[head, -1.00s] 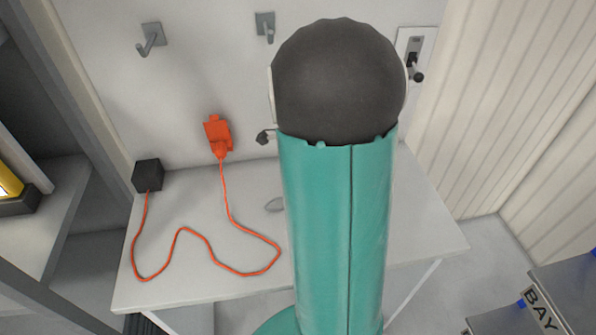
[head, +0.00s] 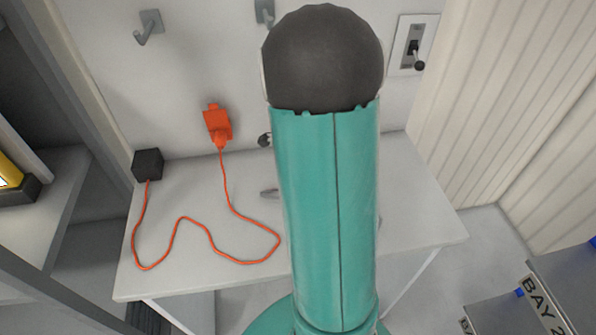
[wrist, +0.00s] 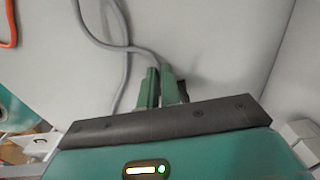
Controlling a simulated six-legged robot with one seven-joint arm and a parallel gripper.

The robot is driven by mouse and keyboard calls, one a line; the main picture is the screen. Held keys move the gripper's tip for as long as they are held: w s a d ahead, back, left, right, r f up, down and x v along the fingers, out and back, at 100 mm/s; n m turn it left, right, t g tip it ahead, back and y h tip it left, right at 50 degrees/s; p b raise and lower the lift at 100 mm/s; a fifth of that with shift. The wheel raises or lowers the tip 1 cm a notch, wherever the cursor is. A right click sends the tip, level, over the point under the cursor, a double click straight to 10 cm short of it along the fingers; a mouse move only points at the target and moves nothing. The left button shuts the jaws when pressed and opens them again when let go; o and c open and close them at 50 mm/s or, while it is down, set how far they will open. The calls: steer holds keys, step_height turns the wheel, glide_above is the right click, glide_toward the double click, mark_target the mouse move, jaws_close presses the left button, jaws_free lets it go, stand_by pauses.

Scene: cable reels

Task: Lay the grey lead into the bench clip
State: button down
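The grey lead (wrist: 95,40) runs down from the top of the wrist view in two strands that cross near the middle. One strand ends between the two green fingers of my gripper (wrist: 162,83), which are close together on it. The other strand passes left of the fingers and goes out of sight behind the dark bar of my gripper. In the head view my arm hides the gripper; a small grey piece (head: 269,193), perhaps part of the lead, shows beside the arm on the white bench (head: 410,225). I cannot make out the bench clip in either view.
An orange cord (head: 183,222) lies on the bench, running from a black box (head: 148,164) to an orange plug (head: 217,125) at the wall. Wall hooks (head: 150,27) and a switch plate (head: 413,45) are behind. The bench's right part looks clear.

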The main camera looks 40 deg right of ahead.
steer(key=c, duration=0.9)
jaws_free()
steer(key=shift+r, duration=0.1)
steer(key=shift+r, duration=3.9)
